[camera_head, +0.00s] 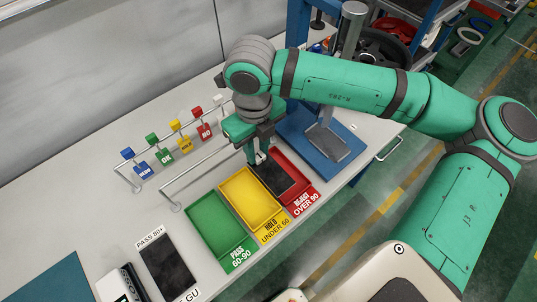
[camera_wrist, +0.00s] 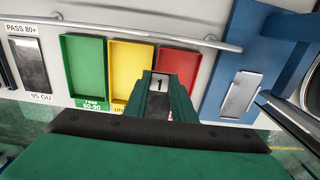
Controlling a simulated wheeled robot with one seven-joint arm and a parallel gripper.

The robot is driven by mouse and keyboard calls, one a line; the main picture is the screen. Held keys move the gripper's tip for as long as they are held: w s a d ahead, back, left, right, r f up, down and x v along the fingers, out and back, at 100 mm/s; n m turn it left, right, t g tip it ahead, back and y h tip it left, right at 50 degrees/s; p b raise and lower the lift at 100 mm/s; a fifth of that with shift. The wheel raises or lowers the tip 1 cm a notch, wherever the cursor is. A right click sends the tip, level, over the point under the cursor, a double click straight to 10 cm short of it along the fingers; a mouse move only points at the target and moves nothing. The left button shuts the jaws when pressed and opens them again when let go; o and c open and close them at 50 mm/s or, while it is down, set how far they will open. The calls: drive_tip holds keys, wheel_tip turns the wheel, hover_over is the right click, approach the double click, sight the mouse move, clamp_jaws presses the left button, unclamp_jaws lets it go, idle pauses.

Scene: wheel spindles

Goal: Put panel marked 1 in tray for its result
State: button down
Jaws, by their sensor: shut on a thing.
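My gripper (camera_head: 258,157) is shut on a dark panel (camera_head: 277,180), which hangs over the inner side of the red tray (camera_head: 304,187), close to the yellow tray. In the wrist view the panel's end with a white label marked 1 (camera_wrist: 158,84) shows between the green fingers. The red tray reads REJECT OVER 90. The yellow tray (camera_head: 250,198), marked HOLD UNDER 60, is in the middle. The green tray (camera_head: 214,226), marked PASS 60-90, is on the left. The yellow and green trays look empty. Whether the panel touches the red tray's floor cannot be told.
A blue stand (camera_head: 300,136) with a grey plate and post is right of the trays. A metal rail (camera_head: 196,174) runs behind them. A rack of coloured tags (camera_head: 165,150) stands at the back. A dark reference panel (camera_head: 166,264) marked PASS 80+ lies at front left.

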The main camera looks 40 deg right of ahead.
drive_tip(key=d+f, duration=0.1)
drive_tip(key=w+d+f, duration=0.1)
drive_tip(key=f, duration=0.1)
drive_tip(key=d+f, duration=0.1)
drive_tip(key=f, duration=0.1)
drive_tip(key=shift+w+d, duration=0.15)
drive_tip(key=shift+d, duration=0.25)
drive_tip(key=shift+d+f, duration=0.15)
drive_tip(key=shift+f, duration=1.6)
drive_tip(key=shift+f, duration=0.15)
drive_tip(key=c, duration=1.5)
unclamp_jaws()
wheel_tip(320, 180, up, 12)
drive_tip(key=shift+r, duration=0.15)
drive_tip(key=shift+w, duration=0.15)
